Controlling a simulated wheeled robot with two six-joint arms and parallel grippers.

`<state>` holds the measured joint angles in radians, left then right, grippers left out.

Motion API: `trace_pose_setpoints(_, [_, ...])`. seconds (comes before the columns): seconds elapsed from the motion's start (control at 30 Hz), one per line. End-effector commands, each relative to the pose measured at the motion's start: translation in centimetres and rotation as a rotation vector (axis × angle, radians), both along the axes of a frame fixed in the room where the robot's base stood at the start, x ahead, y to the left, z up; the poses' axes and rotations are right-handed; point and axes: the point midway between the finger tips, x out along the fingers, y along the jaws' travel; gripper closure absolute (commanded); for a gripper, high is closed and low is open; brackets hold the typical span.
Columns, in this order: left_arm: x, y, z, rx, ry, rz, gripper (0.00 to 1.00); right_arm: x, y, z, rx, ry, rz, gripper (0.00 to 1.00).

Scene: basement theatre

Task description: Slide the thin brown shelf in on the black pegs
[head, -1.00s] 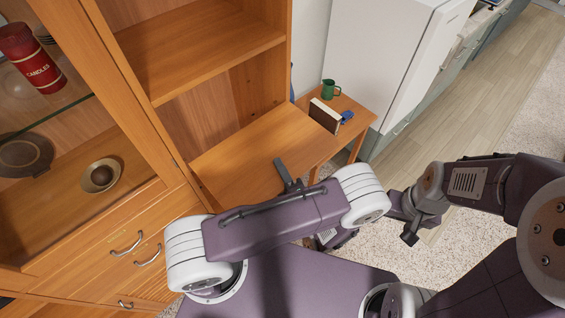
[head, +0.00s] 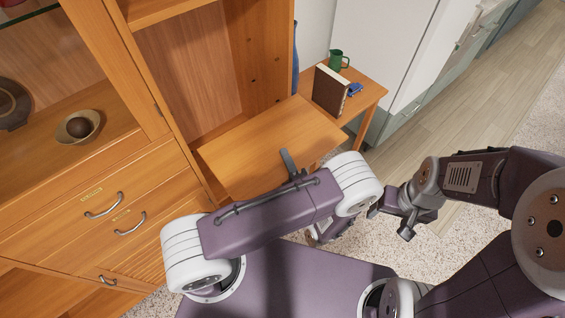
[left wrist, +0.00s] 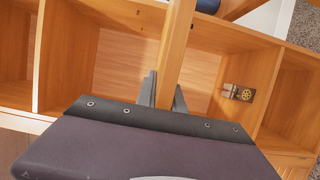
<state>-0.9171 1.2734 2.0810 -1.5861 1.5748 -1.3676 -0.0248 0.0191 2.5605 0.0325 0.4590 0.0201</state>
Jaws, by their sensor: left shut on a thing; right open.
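The thin brown shelf (head: 262,150) lies roughly flat in front of the tall open bay of the wooden cabinet (head: 190,75). My left gripper (head: 288,160) is shut on its near edge. In the left wrist view the shelf (left wrist: 177,45) shows edge-on between the fingers of my left gripper (left wrist: 163,92). Small dark dots, likely the black pegs (head: 252,80), show on the bay's right side panel. I cannot tell whether the shelf's far edge is inside the bay. My right gripper (head: 390,221) is open and empty, right of the shelf.
A small side table (head: 368,90) right of the cabinet holds a dark book (head: 331,90), a green mug (head: 338,60) and a blue item (head: 355,88). A bowl (head: 78,126) stands in the left cabinet, above drawers. A white appliance (head: 385,50) stands behind. Carpet at right is clear.

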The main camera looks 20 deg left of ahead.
Motion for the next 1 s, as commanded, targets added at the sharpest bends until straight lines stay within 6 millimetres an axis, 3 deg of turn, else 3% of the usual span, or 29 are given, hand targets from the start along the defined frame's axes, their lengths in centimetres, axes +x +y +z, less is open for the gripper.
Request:
trace_pose_setpoints(0.03, [0.2, 0.1, -2.8, -0.002, -0.006, 0.005, 1.0, 0.0, 0.0, -3.0, 0.0, 0.0, 0.0, 0.3])
trace_pose_setpoints(0.2, [0.3, 0.6, -5.3, -0.006, -0.009, 0.021, 1.0, 0.0, 0.0, -5.5, 0.0, -0.001, 0.0, 0.3])
trace_pose_setpoints(0.73, [0.3, 0.9, -5.3, -0.005, -0.008, 0.027, 1.0, 0.0, 0.0, -5.3, 0.0, -0.001, 0.0, 0.3])
trace_pose_setpoints(1.0, [1.2, 2.2, -7.1, -0.004, -0.008, 0.03, 1.0, 0.0, 0.0, -6.6, 0.0, -0.001, 0.0, 0.3])
